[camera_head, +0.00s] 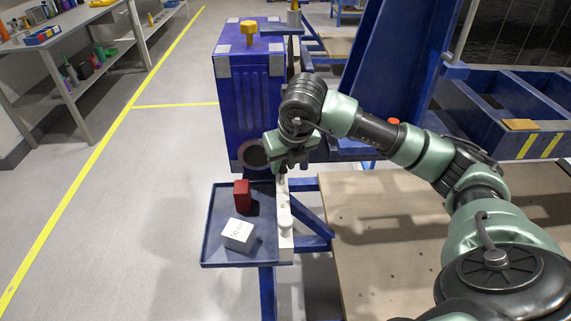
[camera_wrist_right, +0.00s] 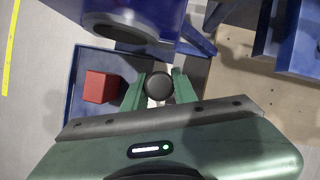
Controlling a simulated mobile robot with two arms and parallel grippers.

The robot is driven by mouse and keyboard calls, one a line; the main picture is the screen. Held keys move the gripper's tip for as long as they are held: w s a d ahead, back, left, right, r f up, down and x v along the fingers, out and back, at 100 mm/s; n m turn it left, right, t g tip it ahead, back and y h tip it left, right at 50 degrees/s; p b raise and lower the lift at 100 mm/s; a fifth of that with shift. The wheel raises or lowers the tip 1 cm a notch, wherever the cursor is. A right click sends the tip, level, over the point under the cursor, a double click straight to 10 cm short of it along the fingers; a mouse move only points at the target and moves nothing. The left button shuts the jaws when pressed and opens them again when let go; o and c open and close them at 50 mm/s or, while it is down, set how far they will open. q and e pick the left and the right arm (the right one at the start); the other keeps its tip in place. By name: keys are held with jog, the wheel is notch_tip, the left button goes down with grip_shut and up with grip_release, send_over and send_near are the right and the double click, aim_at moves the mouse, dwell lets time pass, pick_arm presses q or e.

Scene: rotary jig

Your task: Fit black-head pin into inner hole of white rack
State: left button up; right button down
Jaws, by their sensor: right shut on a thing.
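My right gripper (camera_head: 282,172) reaches in from the right, above the far end of the white rack (camera_head: 286,245). In the right wrist view its green fingers are shut on the black-head pin (camera_wrist_right: 159,87), whose round black head faces the camera. The pin's lower end and the hole beneath it are hidden, so I cannot tell whether it is in the rack. The rack is a narrow white strip along the right edge of the blue tray (camera_head: 215,222), with a white round-topped piece (camera_head: 285,221) on its near part. My left gripper is out of view.
A red block (camera_head: 242,196) and a white block (camera_head: 238,234) stand in the tray, left of the rack. A large blue box (camera_head: 245,100) rises just behind the tray, close to my gripper. A wooden tabletop (camera_head: 385,240) lies to the right.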

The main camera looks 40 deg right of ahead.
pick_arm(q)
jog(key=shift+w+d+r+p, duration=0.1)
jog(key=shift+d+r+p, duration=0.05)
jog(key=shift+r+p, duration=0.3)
pick_arm(e)
jog(key=shift+w+a+r, duration=0.1)
jog(key=shift+a+r, duration=0.15)
jog(key=shift+r, duration=0.55)
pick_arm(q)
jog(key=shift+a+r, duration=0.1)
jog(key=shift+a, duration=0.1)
pick_arm(e)
jog(key=shift+d+h, duration=0.15)
jog(key=shift+h, duration=0.15)
pick_arm(q)
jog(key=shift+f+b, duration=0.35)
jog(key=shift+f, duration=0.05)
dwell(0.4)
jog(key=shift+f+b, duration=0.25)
jog(key=shift+b, duration=0.05)
pick_arm(e)
jog(key=shift+f, duration=0.3)
